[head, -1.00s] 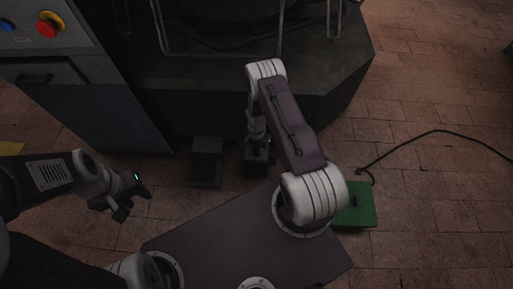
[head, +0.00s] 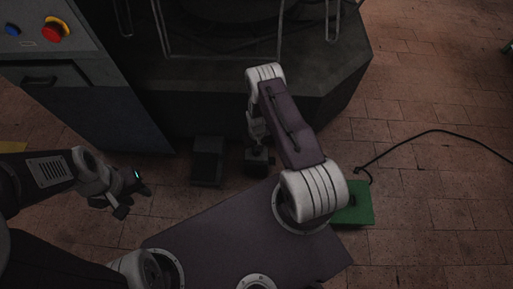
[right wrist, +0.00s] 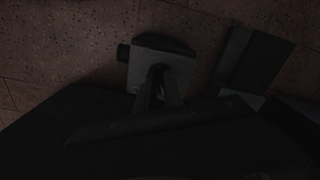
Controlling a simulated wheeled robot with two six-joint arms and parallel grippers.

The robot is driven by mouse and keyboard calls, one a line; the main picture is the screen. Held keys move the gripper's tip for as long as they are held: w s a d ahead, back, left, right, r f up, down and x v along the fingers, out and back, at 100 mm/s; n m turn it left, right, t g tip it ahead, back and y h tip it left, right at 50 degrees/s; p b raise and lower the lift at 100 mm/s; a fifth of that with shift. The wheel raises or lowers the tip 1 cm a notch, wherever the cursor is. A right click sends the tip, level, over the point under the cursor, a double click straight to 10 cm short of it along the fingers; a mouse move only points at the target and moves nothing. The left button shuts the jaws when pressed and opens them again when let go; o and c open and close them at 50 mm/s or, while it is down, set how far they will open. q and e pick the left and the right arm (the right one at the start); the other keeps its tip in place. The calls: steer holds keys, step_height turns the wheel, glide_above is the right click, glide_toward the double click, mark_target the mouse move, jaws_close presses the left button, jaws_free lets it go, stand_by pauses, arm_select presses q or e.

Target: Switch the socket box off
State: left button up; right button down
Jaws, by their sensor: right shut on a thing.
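A green box (head: 356,204) with a dark mark on top lies on the floor right of my base, partly hidden by my right arm. It looks like the socket box, and a black cable ends beside it. My right gripper (head: 257,152) points down, away from that box, at a small dark block (head: 257,168) in front of the machine. In the right wrist view the fingers (right wrist: 157,85) are shut at the top of this block (right wrist: 160,50), which has a knob on its side. My left gripper (head: 132,200) hangs open and empty over the floor at left.
A second dark block (head: 207,160) stands just left of the gripped one. The large dark machine (head: 290,105) fills the back, with a cabinet (head: 75,85) bearing a red button (head: 55,31) at left. The black cable (head: 430,132) crosses the brick floor at right.

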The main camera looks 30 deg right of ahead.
steer(key=shift+n, duration=0.9)
steer(key=c, duration=1.5)
jaws_free()
steer(key=shift+o, duration=0.2)
steer(key=shift+r, duration=0.1)
step_height(320, 180, up, 8)
steer(key=p, duration=0.5)
steer(key=shift+r, duration=0.45)
